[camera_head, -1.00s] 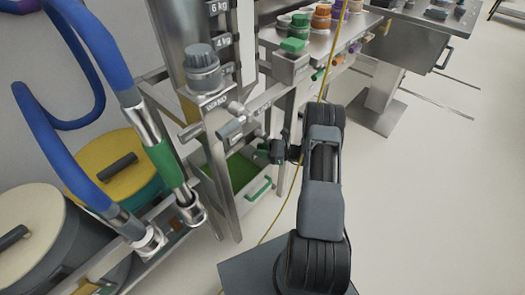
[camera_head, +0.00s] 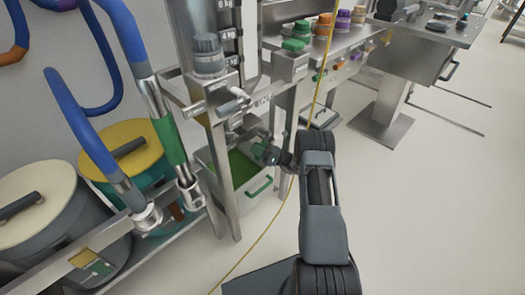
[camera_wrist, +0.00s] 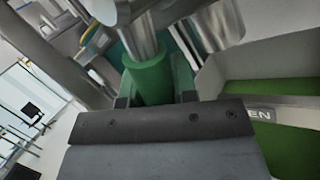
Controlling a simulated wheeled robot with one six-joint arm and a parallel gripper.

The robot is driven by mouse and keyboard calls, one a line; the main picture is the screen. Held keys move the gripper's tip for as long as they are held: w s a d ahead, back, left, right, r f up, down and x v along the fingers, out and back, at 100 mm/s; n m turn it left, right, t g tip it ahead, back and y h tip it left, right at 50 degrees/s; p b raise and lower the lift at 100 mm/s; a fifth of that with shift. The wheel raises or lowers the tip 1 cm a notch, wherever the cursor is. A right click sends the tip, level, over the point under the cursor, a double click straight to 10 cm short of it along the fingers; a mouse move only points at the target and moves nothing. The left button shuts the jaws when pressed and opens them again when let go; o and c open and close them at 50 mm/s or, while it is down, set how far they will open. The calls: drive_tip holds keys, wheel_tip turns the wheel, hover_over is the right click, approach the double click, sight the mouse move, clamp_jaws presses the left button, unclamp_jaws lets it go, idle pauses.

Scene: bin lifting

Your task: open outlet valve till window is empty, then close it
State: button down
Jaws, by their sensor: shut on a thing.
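My gripper (camera_head: 262,151) is shut on a green lever grip in front of the metal hopper stand. In the wrist view, the green grip (camera_wrist: 150,82) sits at the jaws (camera_wrist: 155,100), with a shiny metal rod (camera_wrist: 137,42) running up from it. Part of a label ending in "EN" (camera_wrist: 258,114) shows beside the gripper. The hopper column (camera_head: 187,35) carries a kg scale (camera_head: 228,32). The fill level in its window cannot be read. A bin with a green inside (camera_head: 239,166) and a green front handle (camera_head: 260,187) stands below the gripper.
A blue hose with a green-sleeved metal pipe (camera_head: 168,140) stands at left, near lidded drums (camera_head: 118,150). A bench with coloured knobs (camera_head: 345,18) is at back right. A yellow cable (camera_head: 315,90) hangs in front. The floor at right is clear.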

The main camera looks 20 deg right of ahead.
drive_tip(key=shift+s+a+r+m+t, duration=0.15)
drive_tip(key=shift+a+r+m+t, duration=0.25)
drive_tip(key=shift+m, duration=0.4)
drive_tip(key=shift+f, duration=0.1)
drive_tip(key=c, duration=0.9)
unclamp_jaws()
drive_tip(key=shift+d+t, duration=0.1)
drive_tip(key=shift+t, duration=0.2)
drive_tip(key=p+v, duration=0.2)
drive_tip(key=v, duration=1.2)
